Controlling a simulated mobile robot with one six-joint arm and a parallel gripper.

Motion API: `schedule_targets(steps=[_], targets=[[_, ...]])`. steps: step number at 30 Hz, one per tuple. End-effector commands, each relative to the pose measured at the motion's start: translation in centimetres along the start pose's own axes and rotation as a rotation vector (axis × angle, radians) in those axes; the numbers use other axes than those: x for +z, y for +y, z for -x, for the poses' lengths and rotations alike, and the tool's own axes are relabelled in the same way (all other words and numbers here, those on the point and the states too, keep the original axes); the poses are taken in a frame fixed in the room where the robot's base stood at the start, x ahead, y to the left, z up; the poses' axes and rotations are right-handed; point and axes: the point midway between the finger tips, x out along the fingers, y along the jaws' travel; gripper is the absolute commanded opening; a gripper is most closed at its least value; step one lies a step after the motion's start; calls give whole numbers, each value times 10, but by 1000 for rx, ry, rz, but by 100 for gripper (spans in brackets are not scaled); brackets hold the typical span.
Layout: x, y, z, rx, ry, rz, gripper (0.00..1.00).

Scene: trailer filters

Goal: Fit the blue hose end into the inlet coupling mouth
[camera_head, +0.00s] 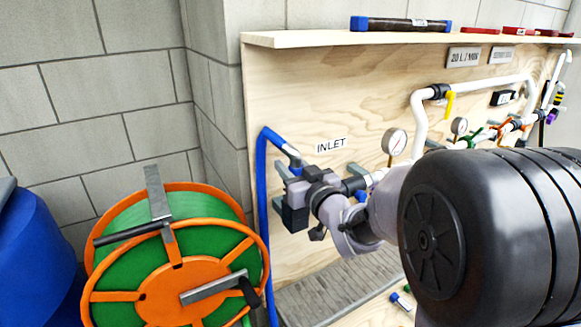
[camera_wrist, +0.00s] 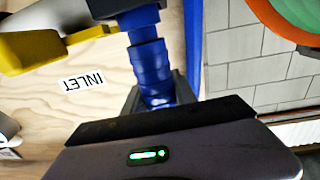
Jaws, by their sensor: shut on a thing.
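The blue hose (camera_head: 262,200) rises along the left edge of the plywood board, bends over at the top and comes down to a pale grey section beside my gripper (camera_head: 292,172). In the wrist view my gripper (camera_wrist: 157,94) is shut on a ribbed blue hose part (camera_wrist: 150,62), with a dark finger on each side. A smoother blue collar (camera_wrist: 139,17) lies beyond the ribs. The INLET label (camera_head: 331,145) is just right of the bend. I cannot make out the inlet coupling mouth; my wrist and arm cover much of that area.
A green hose reel with an orange frame (camera_head: 176,265) stands at lower left, close to the hose. A pressure gauge (camera_head: 395,141) and white pipes (camera_head: 418,115) are on the board to the right. A yellow part (camera_wrist: 35,50) is near the hose in the wrist view.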

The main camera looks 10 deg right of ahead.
Motion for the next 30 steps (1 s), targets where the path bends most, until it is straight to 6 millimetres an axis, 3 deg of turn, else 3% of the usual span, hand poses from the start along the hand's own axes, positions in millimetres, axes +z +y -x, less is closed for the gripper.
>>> schedule_targets(steps=[14,15,18,27,30], targets=[[10,0,0,0,1,0,0],[10,0,0,0,1,0,39],[9,0,0,0,1,0,58],[10,0,1,0,0,0,58],[8,1,11,2,0,0,58]])
